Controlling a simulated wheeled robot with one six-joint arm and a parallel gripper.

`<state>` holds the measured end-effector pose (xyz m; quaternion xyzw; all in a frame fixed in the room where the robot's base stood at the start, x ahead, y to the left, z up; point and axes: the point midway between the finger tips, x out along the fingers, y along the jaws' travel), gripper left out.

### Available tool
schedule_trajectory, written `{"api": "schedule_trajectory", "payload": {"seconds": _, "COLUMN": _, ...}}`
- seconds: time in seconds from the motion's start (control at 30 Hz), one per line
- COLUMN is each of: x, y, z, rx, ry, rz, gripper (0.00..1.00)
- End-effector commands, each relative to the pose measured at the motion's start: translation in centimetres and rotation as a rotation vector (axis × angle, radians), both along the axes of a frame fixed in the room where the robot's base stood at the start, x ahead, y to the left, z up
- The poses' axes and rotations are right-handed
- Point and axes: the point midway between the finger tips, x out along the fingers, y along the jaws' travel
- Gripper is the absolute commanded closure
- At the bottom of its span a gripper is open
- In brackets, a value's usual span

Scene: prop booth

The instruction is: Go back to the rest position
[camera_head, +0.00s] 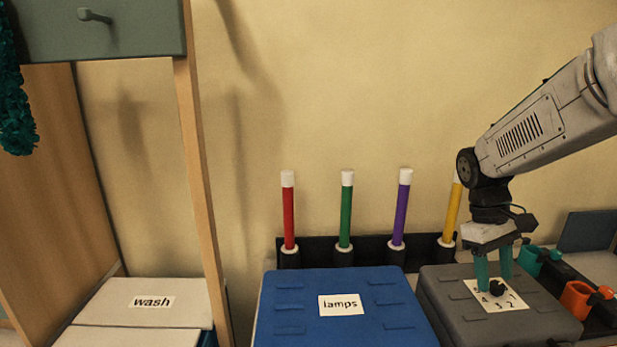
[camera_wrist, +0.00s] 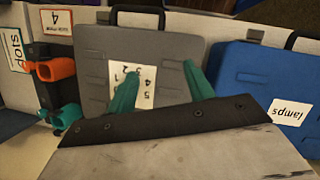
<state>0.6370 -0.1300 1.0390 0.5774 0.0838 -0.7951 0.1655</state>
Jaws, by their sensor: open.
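My gripper (camera_head: 493,277) is at the right in the head view, pointing down over the grey case (camera_head: 440,300). Its two teal fingers are apart with nothing seen between them. Whether the fingertips touch the case or knob I cannot tell. In the wrist view my gripper (camera_wrist: 160,80) spans the numbered card (camera_wrist: 146,76) on the grey case (camera_wrist: 95,50); the knob is not visible there.
A blue case (camera_head: 290,318) labelled "lamps" lies left of the grey case. Red (camera_head: 289,215), green (camera_head: 346,215), purple (camera_head: 401,215) and yellow (camera_head: 452,212) sticks stand behind, the yellow one close to my arm. Orange (camera_head: 577,300) and teal (camera_head: 530,262) clamp-like items sit right.

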Motion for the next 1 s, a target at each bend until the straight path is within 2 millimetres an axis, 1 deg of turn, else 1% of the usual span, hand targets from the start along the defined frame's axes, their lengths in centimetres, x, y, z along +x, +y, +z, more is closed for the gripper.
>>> {"api": "schedule_trajectory", "payload": {"seconds": 0.03, "x": -1.6, "y": 0.9, "z": 0.9, "rx": 0.001, "ry": -0.025, "rz": -0.044, "gripper": 0.48}}
{"api": "schedule_trajectory", "payload": {"seconds": 0.1, "x": -3.9, "y": 2.0, "z": 1.8, "rx": 0.004, "ry": -0.057, "rz": -0.109, "gripper": 0.48}}
{"api": "schedule_trajectory", "payload": {"seconds": 0.17, "x": -6.0, "y": 3.1, "z": 2.5, "rx": 0.01, "ry": -0.086, "rz": -0.163, "gripper": 0.48}}
{"api": "schedule_trajectory", "payload": {"seconds": 0.3, "x": -10.9, "y": 5.4, "z": 3.8, "rx": 0.03, "ry": -0.158, "rz": -0.278, "gripper": 0.48}}
{"api": "schedule_trajectory", "payload": {"seconds": 0.5, "x": -17.1, "y": 8.0, "z": 4.6, "rx": 0.074, "ry": -0.262, "rz": -0.379, "gripper": 0.48}}
{"api": "schedule_trajectory", "payload": {"seconds": 0.6, "x": -19.4, "y": 8.9, "z": 4.7, "rx": 0.1, "ry": -0.312, "rz": -0.389, "gripper": 0.48}}
{"api": "schedule_trajectory", "payload": {"seconds": 0.7, "x": -20.9, "y": 9.4, "z": 4.9, "rx": 0.118, "ry": -0.358, "rz": -0.376, "gripper": 0.48}}
{"api": "schedule_trajectory", "payload": {"seconds": 0.77, "x": -21.4, "y": 9.5, "z": 5.2, "rx": 0.125, "ry": -0.382, "rz": -0.368, "gripper": 0.48}}
{"api": "schedule_trajectory", "payload": {"seconds": 0.9, "x": -21.7, "y": 9.8, "z": 5.9, "rx": 0.133, "ry": -0.421, "rz": -0.356, "gripper": 0.48}}
{"api": "schedule_trajectory", "payload": {"seconds": 1.0, "x": -21.7, "y": 9.9, "z": 6.0, "rx": 0.133, "ry": -0.424, "rz": -0.356, "gripper": 0.48}}
